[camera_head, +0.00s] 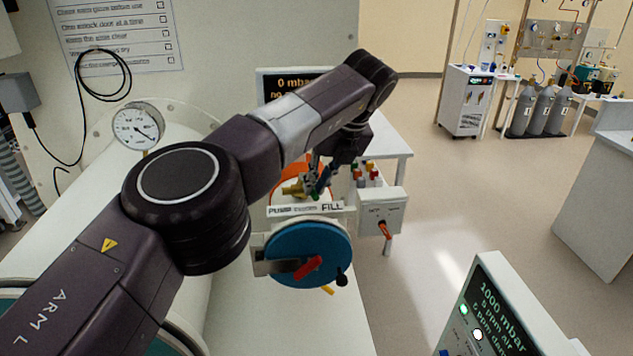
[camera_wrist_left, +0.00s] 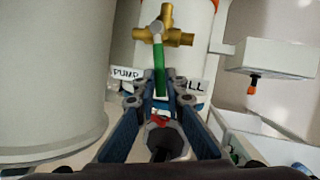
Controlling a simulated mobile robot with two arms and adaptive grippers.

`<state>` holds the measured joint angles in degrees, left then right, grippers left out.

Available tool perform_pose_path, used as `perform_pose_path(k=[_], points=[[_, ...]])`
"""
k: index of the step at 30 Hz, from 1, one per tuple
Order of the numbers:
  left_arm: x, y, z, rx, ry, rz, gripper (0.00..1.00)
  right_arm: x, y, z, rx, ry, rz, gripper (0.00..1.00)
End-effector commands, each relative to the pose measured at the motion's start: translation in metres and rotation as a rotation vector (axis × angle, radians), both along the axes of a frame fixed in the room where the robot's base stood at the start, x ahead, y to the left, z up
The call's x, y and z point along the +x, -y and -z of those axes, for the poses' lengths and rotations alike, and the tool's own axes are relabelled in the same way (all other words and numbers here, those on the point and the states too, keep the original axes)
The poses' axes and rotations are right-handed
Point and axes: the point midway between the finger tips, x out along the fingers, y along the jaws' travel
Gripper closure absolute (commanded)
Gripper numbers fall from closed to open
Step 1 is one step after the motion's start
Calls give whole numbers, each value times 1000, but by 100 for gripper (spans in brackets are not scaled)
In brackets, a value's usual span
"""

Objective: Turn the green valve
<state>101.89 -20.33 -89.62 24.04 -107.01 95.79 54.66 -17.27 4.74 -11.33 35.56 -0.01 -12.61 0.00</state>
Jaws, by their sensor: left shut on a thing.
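The green valve (camera_wrist_left: 159,68) is a green lever on a brass fitting (camera_wrist_left: 163,36). In the left wrist view the lever hangs down from the fitting, between a PUMP label (camera_wrist_left: 125,73) on the left and a partly hidden FILL label (camera_wrist_left: 195,86) on the right. My left gripper (camera_wrist_left: 160,95) is shut on the lower end of the lever, with a blue finger on either side. In the head view my left gripper (camera_head: 318,182) is at the brass fitting, and my arm hides part of the valve. My right gripper is in neither view.
A blue round door (camera_head: 308,254) with a red handle is below the valve. A switch box (camera_head: 382,212) with an orange lever is just to its right. A pressure gauge (camera_head: 138,126) stands at the left. A display box (camera_head: 500,310) is at the lower right. Open floor lies beyond.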

Motion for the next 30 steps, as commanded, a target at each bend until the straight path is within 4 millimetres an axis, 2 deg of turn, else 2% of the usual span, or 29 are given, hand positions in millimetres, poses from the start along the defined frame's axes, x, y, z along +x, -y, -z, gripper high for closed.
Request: perform_pose_path(k=[3, 4, 9, 17, 21, 26, 30], points=[[0, -1, 0, 1, 1, -1, 100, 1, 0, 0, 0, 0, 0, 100], [0, -1, 0, 1, 1, -1, 88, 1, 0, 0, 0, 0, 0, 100], [0, -1, 0, 1, 0, 0, 72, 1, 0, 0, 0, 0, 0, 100], [0, 0, -1, 1, 0, 0, 72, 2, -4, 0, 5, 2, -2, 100], [-3, 3, -12, 2, 3, 0, 72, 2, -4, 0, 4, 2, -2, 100], [-17, 16, -11, 2, 0, 5, 72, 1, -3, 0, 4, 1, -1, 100], [-39, 34, -10, 2, -1, 7, 72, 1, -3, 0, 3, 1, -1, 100]])
